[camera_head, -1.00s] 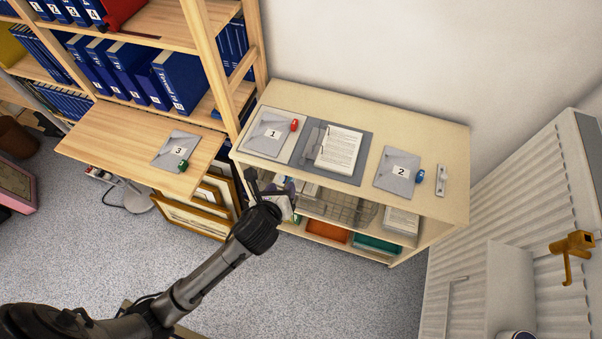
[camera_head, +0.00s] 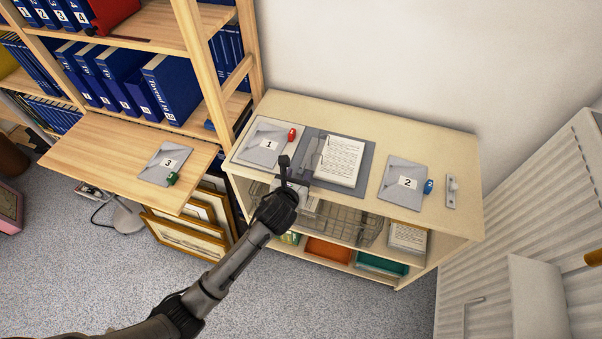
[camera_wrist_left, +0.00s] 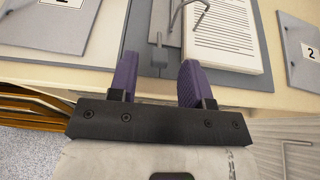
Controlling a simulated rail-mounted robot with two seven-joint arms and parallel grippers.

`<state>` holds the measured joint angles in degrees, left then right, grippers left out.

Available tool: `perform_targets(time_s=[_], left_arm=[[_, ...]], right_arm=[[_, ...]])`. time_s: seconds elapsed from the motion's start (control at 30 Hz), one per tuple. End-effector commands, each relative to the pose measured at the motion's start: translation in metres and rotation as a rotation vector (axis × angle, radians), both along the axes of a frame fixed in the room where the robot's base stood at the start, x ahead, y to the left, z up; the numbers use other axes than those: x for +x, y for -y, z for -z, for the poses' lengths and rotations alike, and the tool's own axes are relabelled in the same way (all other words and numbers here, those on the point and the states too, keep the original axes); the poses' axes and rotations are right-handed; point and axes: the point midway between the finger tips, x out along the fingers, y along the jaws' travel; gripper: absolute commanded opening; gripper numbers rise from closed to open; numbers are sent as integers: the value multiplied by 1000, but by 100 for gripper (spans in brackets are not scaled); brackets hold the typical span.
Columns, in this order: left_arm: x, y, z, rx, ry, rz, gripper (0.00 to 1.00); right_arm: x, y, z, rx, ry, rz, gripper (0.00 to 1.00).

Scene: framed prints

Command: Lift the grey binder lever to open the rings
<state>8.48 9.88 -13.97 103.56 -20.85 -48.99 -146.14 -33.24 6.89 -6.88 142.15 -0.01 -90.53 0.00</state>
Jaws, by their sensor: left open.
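The grey binder (camera_head: 368,166) lies open on the top of the low shelf, with a stack of printed pages on its right side. It also shows in the left wrist view (camera_wrist_left: 220,77). Its grey lever (camera_wrist_left: 158,55) stands near the binder's front edge, and bent ring wires (camera_wrist_left: 196,14) show beyond it. My left gripper (camera_head: 292,172) is at the shelf's front edge by the binder's lower left. In the left wrist view its purple fingers (camera_wrist_left: 157,75) are apart, with the lever in the gap ahead. I cannot tell whether they touch it. My right gripper is not in view.
Grey folder 1 (camera_head: 262,146) with a red tag lies left of the binder, folder 2 (camera_head: 402,188) with a blue tag right. Folder 3 (camera_head: 164,164) lies on the wooden desk. A wire basket (camera_head: 345,222) sits below the shelf top.

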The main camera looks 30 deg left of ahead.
Motion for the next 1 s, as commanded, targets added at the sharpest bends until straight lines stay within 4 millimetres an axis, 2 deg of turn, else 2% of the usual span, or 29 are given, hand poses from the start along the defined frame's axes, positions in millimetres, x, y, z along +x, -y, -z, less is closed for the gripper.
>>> perform_targets(time_s=[0.1, 0.3, 0.73, 1.0], left_arm=[[15, -2, 8, -2, 0, -1, 45], [30, -5, 14, -2, -1, -1, 45], [35, -6, 14, -1, 0, 1, 45], [34, -6, 15, -1, -1, 1, 20]], right_arm=[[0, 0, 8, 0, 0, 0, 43], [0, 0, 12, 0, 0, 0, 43], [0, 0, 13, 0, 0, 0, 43], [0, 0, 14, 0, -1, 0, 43]])
